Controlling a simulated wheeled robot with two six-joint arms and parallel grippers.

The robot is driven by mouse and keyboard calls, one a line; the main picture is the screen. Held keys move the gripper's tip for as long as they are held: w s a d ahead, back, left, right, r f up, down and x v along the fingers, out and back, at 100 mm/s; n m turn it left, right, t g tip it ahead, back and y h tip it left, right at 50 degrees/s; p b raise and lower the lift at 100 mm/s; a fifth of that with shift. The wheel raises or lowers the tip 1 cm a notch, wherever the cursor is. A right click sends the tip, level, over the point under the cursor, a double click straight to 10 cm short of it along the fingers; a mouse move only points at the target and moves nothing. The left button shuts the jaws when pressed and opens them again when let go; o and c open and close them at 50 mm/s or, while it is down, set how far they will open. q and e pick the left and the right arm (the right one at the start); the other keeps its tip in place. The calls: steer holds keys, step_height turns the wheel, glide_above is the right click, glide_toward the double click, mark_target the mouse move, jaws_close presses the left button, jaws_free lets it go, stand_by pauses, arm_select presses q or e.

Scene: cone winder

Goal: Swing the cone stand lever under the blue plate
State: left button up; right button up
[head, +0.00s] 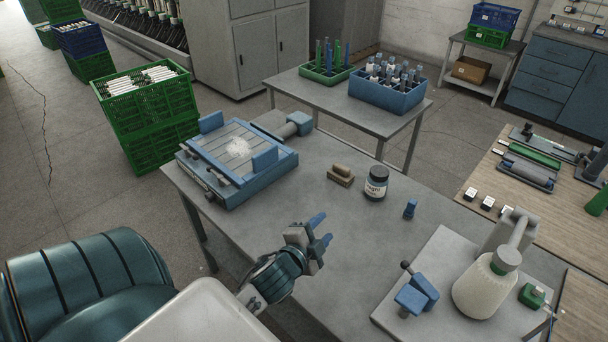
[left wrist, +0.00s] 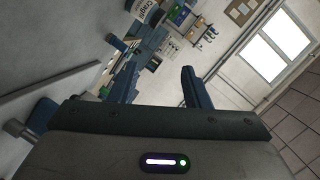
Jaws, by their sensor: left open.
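The cone stand is at the lower right of the head view, on a light grey base plate (head: 440,262). It carries a cream yarn cone (head: 484,292) under a grey arm (head: 520,232). Left of the cone are a blue plate (head: 410,299) and a blue block (head: 426,287) close together. A short lever with a dark knob (head: 406,265) stands up behind them; its lower end is hidden. My left gripper (head: 322,230) is open and empty above the table, left of the stand and apart from it. Its fingers also show in the left wrist view (left wrist: 159,82). My right gripper is not visible.
A blue-framed tray fixture (head: 240,160) sits at the table's left end. A labelled jar (head: 376,184), a brown brush-like block (head: 340,175) and a small blue piece (head: 410,208) stand mid-table. The tabletop (head: 370,245) between gripper and stand is clear.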

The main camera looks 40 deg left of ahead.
arm_select(q)
steer(key=s+f+n+g, duration=0.4)
steer(key=s+f+n, duration=0.1)
steer(key=s, duration=0.1)
steer(key=shift+s+d+g+y, duration=0.2)
steer(key=shift+s+g+y, duration=0.1)
steer(key=shift+s+g, duration=0.1)
steer(key=shift+c, duration=0.2)
